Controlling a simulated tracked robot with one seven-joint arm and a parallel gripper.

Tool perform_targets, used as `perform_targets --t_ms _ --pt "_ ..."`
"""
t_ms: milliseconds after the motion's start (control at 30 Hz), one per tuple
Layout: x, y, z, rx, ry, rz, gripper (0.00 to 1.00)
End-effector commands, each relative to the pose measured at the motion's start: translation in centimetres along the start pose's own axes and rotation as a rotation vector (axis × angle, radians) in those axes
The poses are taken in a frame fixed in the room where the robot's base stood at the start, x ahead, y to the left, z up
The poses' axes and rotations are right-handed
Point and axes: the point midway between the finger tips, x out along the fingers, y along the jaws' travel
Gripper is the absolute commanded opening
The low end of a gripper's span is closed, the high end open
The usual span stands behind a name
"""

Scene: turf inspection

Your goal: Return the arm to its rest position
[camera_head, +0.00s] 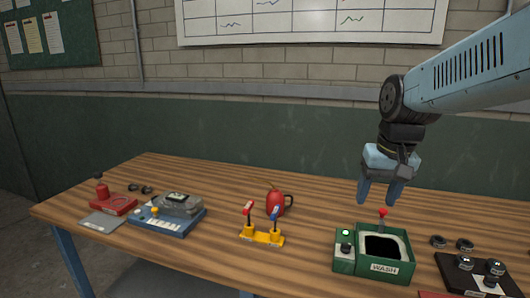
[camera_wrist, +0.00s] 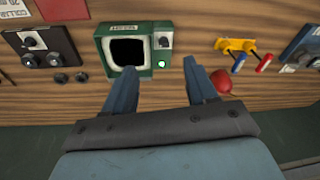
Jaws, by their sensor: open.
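My gripper (camera_head: 378,197) hangs from my arm on the right of the head view, pointing down above the table (camera_head: 335,215). Its two blue fingers are apart with nothing between them. It is above and behind the green WASH box (camera_head: 344,264), which has a dark opening, a knob, a lit green light and a red-topped lever.
A yellow base with red and blue levers (camera_head: 262,238) and a red jug (camera_head: 277,204) stand mid-table. A blue device (camera_head: 165,222) and a red device (camera_head: 113,205) sit left. A black knob panel (camera_head: 478,274) is at the right. The space above the table looks clear.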

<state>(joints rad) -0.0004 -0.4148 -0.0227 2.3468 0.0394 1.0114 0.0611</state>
Motion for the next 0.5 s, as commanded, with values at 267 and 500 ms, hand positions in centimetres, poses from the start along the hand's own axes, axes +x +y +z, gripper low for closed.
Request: perform_targets --t_ms 267,500 --pt "-2.5 0.2 4.2 -0.064 0.173 0.009 0.57" --pt "-3.4 0.5 6.6 -0.1 0.273 0.02 0.57"
